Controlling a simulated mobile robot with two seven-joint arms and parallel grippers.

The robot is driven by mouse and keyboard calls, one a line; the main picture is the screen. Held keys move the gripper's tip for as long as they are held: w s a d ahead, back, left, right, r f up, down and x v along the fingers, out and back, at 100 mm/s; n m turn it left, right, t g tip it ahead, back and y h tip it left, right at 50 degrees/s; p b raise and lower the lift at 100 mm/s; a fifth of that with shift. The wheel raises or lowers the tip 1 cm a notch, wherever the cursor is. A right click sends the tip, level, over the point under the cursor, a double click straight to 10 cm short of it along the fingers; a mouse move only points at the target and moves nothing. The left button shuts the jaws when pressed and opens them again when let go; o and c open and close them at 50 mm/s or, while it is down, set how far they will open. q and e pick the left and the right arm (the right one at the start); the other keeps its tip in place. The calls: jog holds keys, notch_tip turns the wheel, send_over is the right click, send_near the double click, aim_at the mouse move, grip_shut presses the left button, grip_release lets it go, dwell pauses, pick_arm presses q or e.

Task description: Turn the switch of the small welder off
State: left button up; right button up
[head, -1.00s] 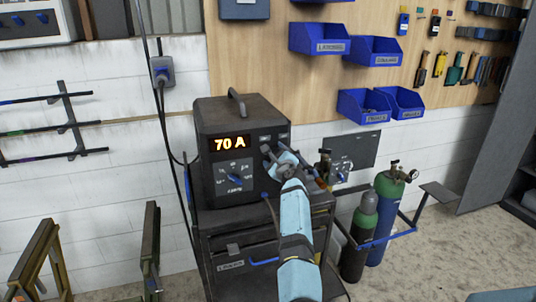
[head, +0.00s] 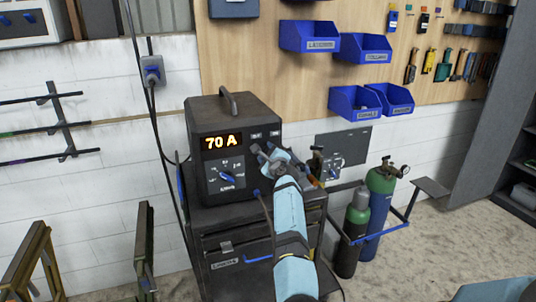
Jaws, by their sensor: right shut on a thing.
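The small welder (head: 235,114) is a dark box on a black cart, with a lit display (head: 221,142) reading 70 A. A blue dial (head: 226,177) sits below the display, its pointer tilted. Two small labels show at the upper right of the front panel. My right gripper (head: 259,153) is at the right part of that panel, just under the labels, and appears shut on the welder's switch. The fingers hide the switch, so its position cannot be seen. My left gripper is not in view.
The cart (head: 232,242) stands under the welder. Blue bins (head: 311,37) hang above. A cable runs from a wall socket (head: 152,70) at the left.

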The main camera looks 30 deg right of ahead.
jog(key=n, duration=0.4)
jog(key=shift+r, duration=0.15)
jog(key=shift+w+d+n+p, duration=0.1)
jog(key=shift+n+p, duration=0.25)
jog(key=shift+n, duration=2.35)
jog(key=shift+d+n+p, duration=0.1)
jog(key=shift+n+p, duration=0.25)
jog(key=shift+n, duration=2.35)
jog(key=o, duration=0.9)
jog(key=shift+f, duration=0.2)
jog(key=shift+o, duration=0.2)
jog(key=shift+a+f, duration=0.1)
jog(key=shift+f, duration=0.05)
